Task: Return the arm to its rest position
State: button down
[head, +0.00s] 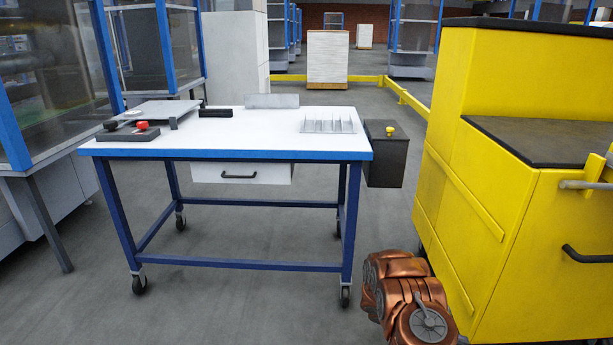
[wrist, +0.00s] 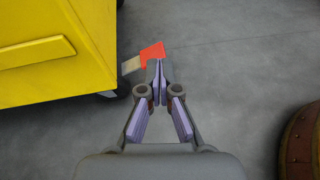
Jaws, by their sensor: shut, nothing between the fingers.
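My gripper (wrist: 159,72) shows in the wrist view with its two fingers closed together and nothing between them. It points down over the bare grey floor, beside the lower edge of a yellow cabinet (wrist: 35,50). A small red-orange thing (wrist: 152,50) with a pale piece at its left shows just past the fingertips; I cannot tell what it is. In the head view my copper-coloured arm is low at the right of centre, in front of the yellow cabinet (head: 482,190). The gripper itself is hidden in that view.
A white-topped worktable (head: 240,140) with blue legs and castors stands ahead. It carries a metal divider rack (head: 328,123) and a red-knobbed control box (head: 128,135). A dark box (head: 386,155) is at its right end. Blue-framed machines (head: 60,90) stand at left. The front floor is clear.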

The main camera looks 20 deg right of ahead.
jog(key=s+a+r+m+y+p, duration=0.1)
jog(key=a+r+m+y+p, duration=0.3)
jog(key=r, duration=0.9)
jog(key=s+a+r+m+h+p, duration=0.15)
jog(key=a+r+p, duration=0.45)
jog(key=r, duration=0.7)
jog(key=s+a+r+m+y+p, duration=0.2)
jog(key=a+r+p, duration=0.3)
jog(key=r, duration=0.8)
jog(key=s+a+r+m+t+y+p, duration=0.1)
jog(key=s+a+r+y+p, duration=0.1)
jog(key=s+a+r+p, duration=0.3)
jog(key=s+a+r+m+t+y+p, duration=0.2)
jog(key=s+a+r+p, duration=0.3)
jog(key=a+r, duration=0.8)
jog(key=s+a+r+m+t+y+p, duration=0.1)
jog(key=s+a+r+p, duration=0.5)
jog(key=a, duration=0.6)
notch_tip(320, 180, up, 3)
jog(key=s+t+y, duration=0.1)
jog(key=s+y, duration=0.1)
jog(key=shift+a+r+m+y, duration=0.15)
jog(key=shift+r+m+y, duration=0.05)
jog(key=shift+m+y, duration=0.15)
